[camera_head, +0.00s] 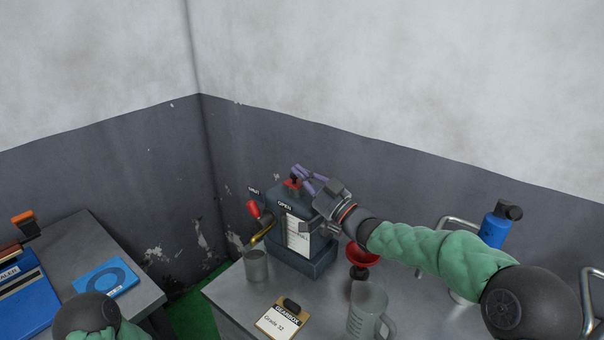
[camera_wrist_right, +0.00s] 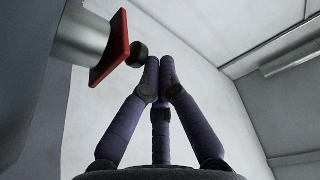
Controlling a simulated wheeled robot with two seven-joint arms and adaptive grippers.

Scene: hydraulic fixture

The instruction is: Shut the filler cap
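The hydraulic fixture is a dark box (camera_head: 289,255) on the grey table, with a white label on its front. The filler cap (camera_head: 291,183) is a small red piece on its top. In the right wrist view, the cap (camera_wrist_right: 113,48) is a red plate with a black knob at the end of a grey neck. My right gripper (camera_head: 297,170) reaches in from the right with its purple fingers over the box top. In the right wrist view, its fingertips (camera_wrist_right: 160,65) are together and empty, close beside the knob; contact cannot be told. My left gripper is out of view.
A red-handled lever (camera_head: 253,208) and brass spout (camera_head: 263,232) stick out left, above a metal cup (camera_head: 256,265). A red funnel (camera_head: 364,255), a jug (camera_head: 366,312), a card holder (camera_head: 283,318) and a blue bottle (camera_head: 493,230) share the table. A second table stands left.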

